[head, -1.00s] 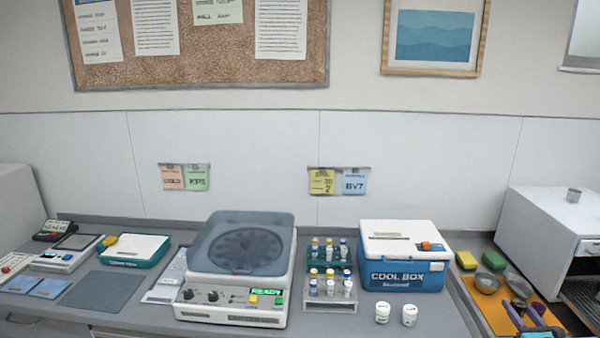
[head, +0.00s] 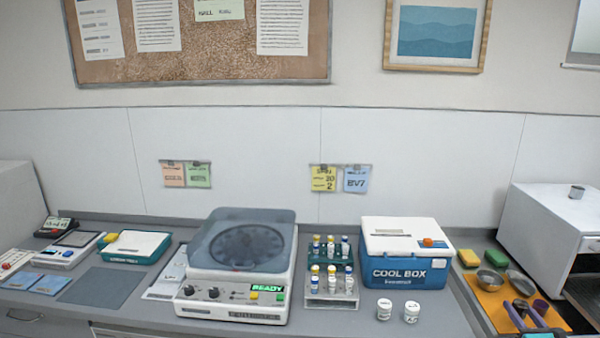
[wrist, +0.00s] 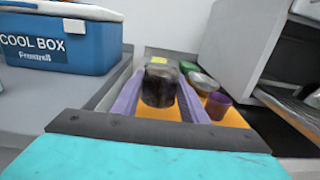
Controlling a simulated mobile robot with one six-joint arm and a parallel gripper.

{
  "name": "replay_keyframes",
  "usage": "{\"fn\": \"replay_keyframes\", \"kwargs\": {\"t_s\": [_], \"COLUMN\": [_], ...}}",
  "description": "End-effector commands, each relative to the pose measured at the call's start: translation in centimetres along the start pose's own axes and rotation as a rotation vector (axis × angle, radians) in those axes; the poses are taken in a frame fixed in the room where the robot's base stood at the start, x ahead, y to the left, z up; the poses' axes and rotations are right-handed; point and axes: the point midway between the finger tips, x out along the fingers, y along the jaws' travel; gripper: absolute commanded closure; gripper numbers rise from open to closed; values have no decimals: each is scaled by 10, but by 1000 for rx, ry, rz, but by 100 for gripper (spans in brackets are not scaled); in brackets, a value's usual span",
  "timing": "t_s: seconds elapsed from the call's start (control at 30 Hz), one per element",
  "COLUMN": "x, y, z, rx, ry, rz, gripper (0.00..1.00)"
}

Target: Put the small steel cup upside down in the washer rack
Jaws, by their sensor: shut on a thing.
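My gripper (wrist: 159,88) has purple fingers, shut on a dark, shiny cup (wrist: 159,84) that looks like the small steel cup. The cup is over the orange mat (wrist: 236,118); I cannot tell which way its mouth faces or whether it touches the mat. In the head view the cup (head: 520,305) shows small between the fingers. The washer (head: 552,238) is a white cabinet at the right with a dark open front. Its rack (wrist: 290,104) shows only in part at the right edge of the wrist view.
Steel bowls (head: 491,281) and a purple cup (wrist: 217,104) are on the mat beside the held cup. Sponges (head: 468,258) lie behind. The cool box (head: 405,252) is left of the mat.

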Motion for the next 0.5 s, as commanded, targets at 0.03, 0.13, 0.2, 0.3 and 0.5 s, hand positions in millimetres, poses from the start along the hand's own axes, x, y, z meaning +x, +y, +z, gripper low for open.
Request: {"fn": "replay_keyframes", "kwargs": {"t_s": [0.03, 0.13, 0.2, 0.3, 0.5], "x": [0, 0, 0, 0, 0], "y": [0, 0, 0, 0, 0], "z": [-2, -4, -5, -6, -10], "rx": [0, 0, 0, 0, 0], "ry": [0, 0, 0, 0, 0], "rz": [0, 0, 0, 0, 0], "gripper": [76, 76, 76, 76, 76]}}
